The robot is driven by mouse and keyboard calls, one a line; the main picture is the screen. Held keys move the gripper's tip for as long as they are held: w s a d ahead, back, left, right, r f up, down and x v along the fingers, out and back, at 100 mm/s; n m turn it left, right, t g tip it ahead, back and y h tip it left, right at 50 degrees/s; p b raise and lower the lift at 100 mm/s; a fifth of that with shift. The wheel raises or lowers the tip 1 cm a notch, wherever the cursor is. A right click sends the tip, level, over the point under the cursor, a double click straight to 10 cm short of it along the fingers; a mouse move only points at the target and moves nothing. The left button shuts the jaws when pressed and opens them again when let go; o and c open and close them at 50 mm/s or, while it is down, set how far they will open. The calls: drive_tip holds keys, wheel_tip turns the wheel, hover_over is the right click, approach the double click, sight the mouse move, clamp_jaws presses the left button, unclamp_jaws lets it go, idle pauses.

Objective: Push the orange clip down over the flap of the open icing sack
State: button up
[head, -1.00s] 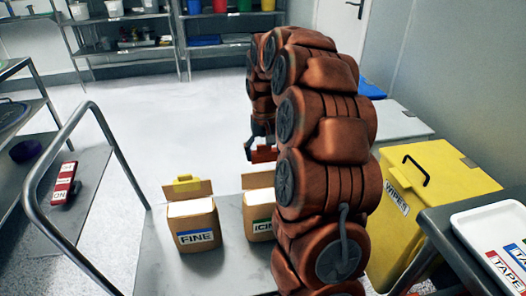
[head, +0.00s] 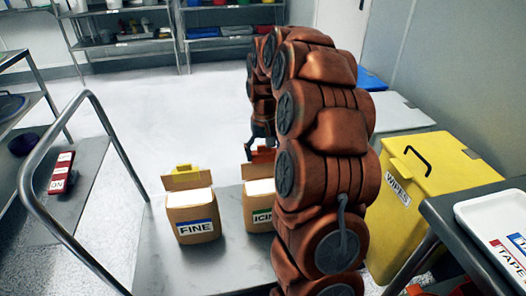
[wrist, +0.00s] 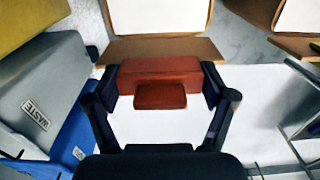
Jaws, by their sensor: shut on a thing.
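The orange clip (wrist: 160,80) is held between the two fingers of my gripper (wrist: 160,88) in the wrist view. In the head view the clip (head: 262,154) shows just left of my arm, at the top of the icing sack (head: 258,213). The icing sack is brown with white contents, and my arm hides its right part. In the wrist view the sack's brown flap (wrist: 165,49) lies right beside the clip, with the white contents (wrist: 160,17) beyond. I cannot tell whether the clip touches the flap.
A yellow WIPES bin (head: 425,200) is at right. A white tray (head: 470,212) lies on the right table. The cart's rail (head: 112,150) curves at left.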

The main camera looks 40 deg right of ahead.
drive_tip(key=shift+f, duration=1.2)
drive_tip(key=shift+c, duration=0.3)
drive_tip(key=shift+s+f+b, duration=0.1)
drive_tip(key=shift+f+b, duration=0.1)
drive_tip(key=shift+b, duration=0.1)
drive_tip(key=shift+c, duration=0.9)
drive_tip(key=shift+o, duration=0.3)
drive_tip(key=o, duration=1)
drive_tip(key=shift+c, duration=0.2)
